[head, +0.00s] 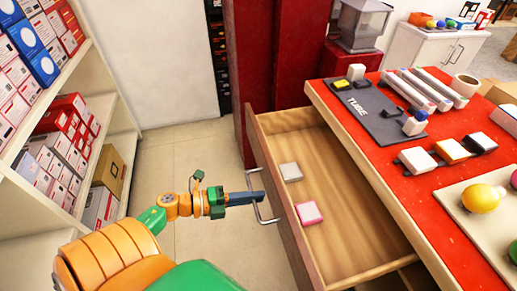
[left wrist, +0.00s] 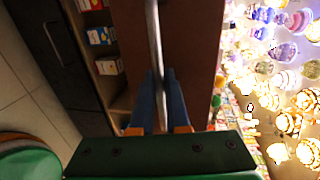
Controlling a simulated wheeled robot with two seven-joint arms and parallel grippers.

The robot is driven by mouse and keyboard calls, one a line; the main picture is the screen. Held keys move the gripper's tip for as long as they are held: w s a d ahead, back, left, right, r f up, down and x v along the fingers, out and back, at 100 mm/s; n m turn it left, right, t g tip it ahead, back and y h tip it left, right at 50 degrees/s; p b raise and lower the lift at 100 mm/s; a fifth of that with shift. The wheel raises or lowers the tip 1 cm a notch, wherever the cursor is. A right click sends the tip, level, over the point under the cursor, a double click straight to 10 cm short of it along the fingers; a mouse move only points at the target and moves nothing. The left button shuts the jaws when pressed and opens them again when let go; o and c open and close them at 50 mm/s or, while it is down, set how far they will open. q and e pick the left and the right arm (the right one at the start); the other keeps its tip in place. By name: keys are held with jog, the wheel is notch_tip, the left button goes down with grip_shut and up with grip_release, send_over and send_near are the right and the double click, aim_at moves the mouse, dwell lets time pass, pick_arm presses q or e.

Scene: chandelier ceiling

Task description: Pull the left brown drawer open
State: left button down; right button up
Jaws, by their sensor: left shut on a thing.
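The brown drawer (head: 285,207) is pulled out from under the red-topped table. Its wooden inside shows, with a grey-white block (head: 290,172) and a pink-and-white block (head: 309,213) lying in it. A metal bar handle (head: 257,198) is on its front panel. My left gripper (head: 258,197) is at the handle, shut on it. In the left wrist view the handle (left wrist: 153,40) runs between the two blue fingers (left wrist: 160,95), in front of the brown front panel (left wrist: 188,50). My right gripper is not in view.
The red tabletop (head: 440,200) holds a grey board (head: 375,112), several blocks and a plate with bulbs. A shelf of boxes (head: 60,150) stands at the left. Tiled floor (head: 165,150) is clear between shelf and drawer. A dark red cabinet (head: 285,50) stands behind.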

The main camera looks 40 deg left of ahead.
pick_arm(q)
jog(key=shift+s+a+r, duration=0.1)
jog(key=shift+a, duration=0.05)
jog(key=c, duration=0.9)
grip_release()
jog(key=v, duration=0.7)
